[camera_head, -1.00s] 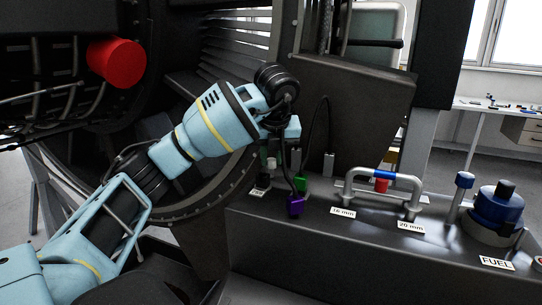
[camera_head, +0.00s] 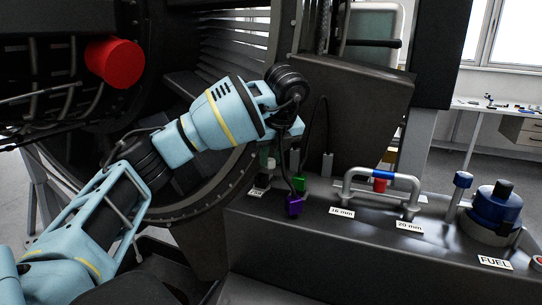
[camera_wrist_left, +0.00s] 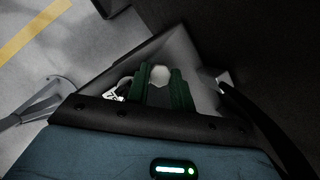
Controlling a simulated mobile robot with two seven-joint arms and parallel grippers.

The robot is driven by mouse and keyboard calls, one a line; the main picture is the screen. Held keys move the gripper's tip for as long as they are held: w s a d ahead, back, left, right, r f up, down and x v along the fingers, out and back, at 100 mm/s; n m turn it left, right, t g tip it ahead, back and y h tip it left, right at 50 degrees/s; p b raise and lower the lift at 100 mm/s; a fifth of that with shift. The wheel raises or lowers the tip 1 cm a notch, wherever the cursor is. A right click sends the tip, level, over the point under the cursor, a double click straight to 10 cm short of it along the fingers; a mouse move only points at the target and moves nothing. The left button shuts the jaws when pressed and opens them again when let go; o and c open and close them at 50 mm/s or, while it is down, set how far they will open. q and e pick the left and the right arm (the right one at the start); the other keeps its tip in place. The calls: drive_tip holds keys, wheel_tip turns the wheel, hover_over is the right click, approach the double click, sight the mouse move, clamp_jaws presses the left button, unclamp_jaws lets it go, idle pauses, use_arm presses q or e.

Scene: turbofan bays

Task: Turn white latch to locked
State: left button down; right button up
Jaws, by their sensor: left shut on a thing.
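The white latch (camera_wrist_left: 159,74) shows in the left wrist view as a small pale round end between two dark green fingertips. My left gripper (camera_wrist_left: 160,82) is shut on it. In the head view, my left arm reaches from the lower left, with its wrist above the left end of the dark bench ledge. There a small whitish piece (camera_head: 271,163), probably the latch, shows below the wrist. Most of the latch and the fingers are hidden, and its turn angle cannot be told. My right gripper is not in view.
A purple connector (camera_head: 293,205) and a green one (camera_head: 299,184) stand close by with a black cable. A red cylinder (camera_head: 115,61) juts from the engine at left.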

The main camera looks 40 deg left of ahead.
use_arm(q)
drive_tip(key=c, duration=1.2)
unclamp_jaws()
drive_tip(key=shift+r, duration=0.1)
drive_tip(key=v, duration=0.7)
drive_tip(key=shift+d+r, duration=0.15)
drive_tip(key=shift+r, duration=0.15)
drive_tip(key=shift+s+f, duration=0.1)
